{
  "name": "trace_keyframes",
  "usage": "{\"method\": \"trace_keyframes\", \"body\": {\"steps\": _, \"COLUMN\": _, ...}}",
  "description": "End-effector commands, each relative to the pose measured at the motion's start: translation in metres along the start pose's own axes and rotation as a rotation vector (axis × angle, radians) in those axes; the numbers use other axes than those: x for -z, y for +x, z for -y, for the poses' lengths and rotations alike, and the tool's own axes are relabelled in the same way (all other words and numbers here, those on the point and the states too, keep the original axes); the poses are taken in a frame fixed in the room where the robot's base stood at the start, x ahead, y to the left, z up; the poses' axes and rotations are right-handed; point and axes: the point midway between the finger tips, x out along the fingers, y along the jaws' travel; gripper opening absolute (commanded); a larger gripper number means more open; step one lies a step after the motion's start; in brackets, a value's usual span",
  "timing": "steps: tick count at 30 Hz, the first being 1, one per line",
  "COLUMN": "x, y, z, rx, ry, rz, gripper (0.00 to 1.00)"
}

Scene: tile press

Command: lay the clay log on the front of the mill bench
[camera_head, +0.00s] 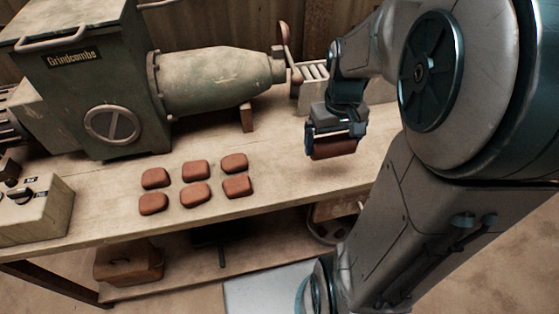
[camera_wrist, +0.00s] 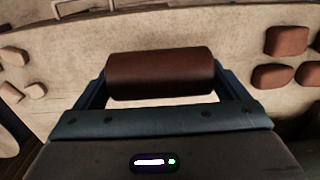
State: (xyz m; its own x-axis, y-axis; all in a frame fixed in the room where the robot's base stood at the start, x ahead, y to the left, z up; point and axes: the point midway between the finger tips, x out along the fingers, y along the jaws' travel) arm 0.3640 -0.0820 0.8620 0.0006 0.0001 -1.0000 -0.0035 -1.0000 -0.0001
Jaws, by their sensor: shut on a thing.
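The clay log (camera_head: 334,147) is a reddish-brown cylinder, held in my gripper (camera_head: 335,138) over the right part of the mill bench (camera_head: 275,160). In the wrist view the clay log (camera_wrist: 160,72) lies crosswise between the two fingers of my gripper (camera_wrist: 165,75), which is shut on it. The pale bench top shows behind and below the log. I cannot tell for sure whether the log touches the bench; it looks slightly above it. The log's far side is hidden.
Several reddish clay tiles (camera_head: 195,194) lie in two rows at the bench's front, left of my gripper. The green mill (camera_head: 215,80) and its roller rack (camera_head: 314,72) stand behind. A control box (camera_head: 35,208) sits at left. Bench room between tiles and gripper is clear.

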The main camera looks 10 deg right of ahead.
Motion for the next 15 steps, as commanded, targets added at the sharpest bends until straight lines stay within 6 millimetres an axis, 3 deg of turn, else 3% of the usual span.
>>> {"method": "trace_keyframes", "body": {"steps": 9, "x": 0.037, "y": 0.043, "z": 0.06, "rx": 0.0, "ry": -0.006, "rz": 0.002, "gripper": 0.56}}
{"method": "trace_keyframes", "body": {"steps": 15, "x": 0.048, "y": 0.055, "z": 0.078, "rx": 0.0, "ry": -0.002, "rz": 0.0, "gripper": 0.56}}
